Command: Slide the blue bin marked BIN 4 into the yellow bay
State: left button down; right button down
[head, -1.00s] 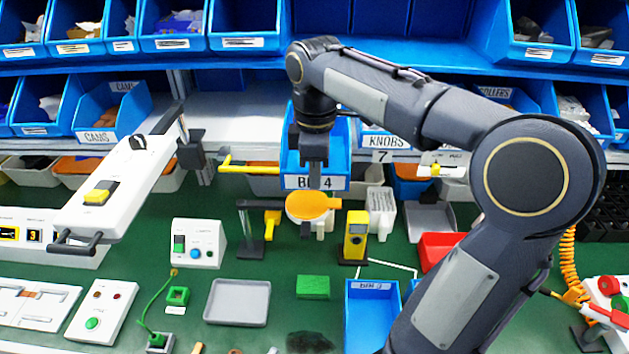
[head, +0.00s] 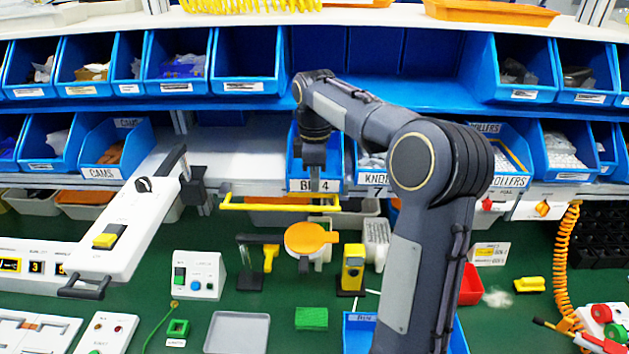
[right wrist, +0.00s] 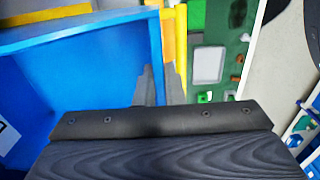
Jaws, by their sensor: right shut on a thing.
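The blue bin marked BIN 4 (head: 335,165) is at the lower shelf in the middle of the head view. Its label is partly covered by my right gripper (head: 317,184), which points down and is shut on the bin's front wall. In the right wrist view the bin (right wrist: 90,90) fills the left side, beside my right gripper (right wrist: 160,85). A yellow bar (head: 265,207), apparently part of the yellow bay, runs along the shelf front just below the bin's label. More yellow edging (right wrist: 70,25) shows in the right wrist view. The rest of the bay is hidden. My left gripper is not in view.
A bin marked KNOBS (head: 371,163) stands close on the right. White shelf space (head: 235,160) is free on the left, beyond which is a tilted white panel (head: 130,220). A magnifier with an orange lid (head: 306,238) stands on the green bench below.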

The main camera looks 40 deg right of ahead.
jog(key=w+d, duration=0.2)
jog(key=w, duration=0.1)
jog(key=shift+d+f+p, duration=0.25)
jog(key=shift+f+p, duration=0.15)
jog(key=shift+w+d+f, duration=0.15)
jog(key=shift+w+d, duration=0.25)
jog(key=c, duration=1.5)
grip_release()
jog(key=shift+o, duration=0.2)
